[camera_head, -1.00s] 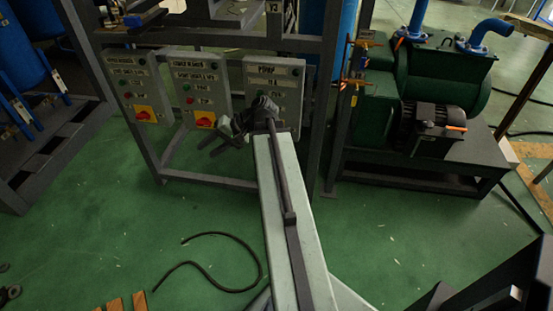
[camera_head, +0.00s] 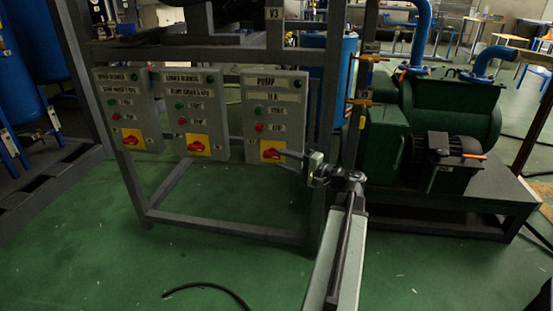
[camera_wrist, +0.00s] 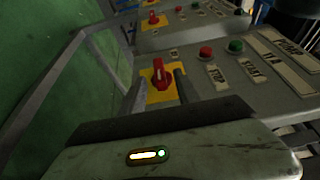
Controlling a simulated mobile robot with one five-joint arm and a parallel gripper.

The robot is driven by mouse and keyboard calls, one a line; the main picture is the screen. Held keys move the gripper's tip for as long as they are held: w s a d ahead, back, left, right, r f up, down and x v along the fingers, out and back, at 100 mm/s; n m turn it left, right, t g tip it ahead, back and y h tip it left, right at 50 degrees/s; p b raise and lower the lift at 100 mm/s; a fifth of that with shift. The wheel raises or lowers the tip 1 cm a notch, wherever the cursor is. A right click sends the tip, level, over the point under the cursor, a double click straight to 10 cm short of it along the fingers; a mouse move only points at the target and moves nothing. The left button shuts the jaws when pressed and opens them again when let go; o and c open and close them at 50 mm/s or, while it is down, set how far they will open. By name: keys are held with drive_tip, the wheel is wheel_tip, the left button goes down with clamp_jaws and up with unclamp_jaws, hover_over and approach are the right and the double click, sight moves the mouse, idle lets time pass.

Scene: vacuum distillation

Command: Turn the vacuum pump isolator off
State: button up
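The vacuum pump isolator is a red rotary knob (camera_head: 272,151) on a yellow plate, low on the grey panel labelled PUMP (camera_head: 274,92). In the wrist view the red knob (camera_wrist: 162,75) stands near the middle with its yellow plate behind it. My gripper (camera_head: 284,157) reaches in from the right at the isolator's height. In the wrist view my gripper (camera_wrist: 160,82) is open, with one dark finger on each side of the knob. Gaps show between the fingers and the knob. I cannot tell how far the fingertips are from the plate.
Two similar panels with red-and-yellow isolators (camera_head: 194,146) (camera_head: 131,140) hang to the left on the same dark frame. Red and green buttons (camera_wrist: 205,52) sit beside the pump isolator. A green pump (camera_head: 440,125) stands right of my arm. Green floor in front is mostly clear, with a black cable (camera_head: 210,287).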

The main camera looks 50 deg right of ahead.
sight(276, 156)
drive_tip(key=shift+w+a, duration=0.15)
drive_tip(key=shift+w, duration=0.8)
drive_tip(key=shift+w+a, duration=0.15)
drive_tip(key=shift+w, duration=0.75)
clamp_jaws()
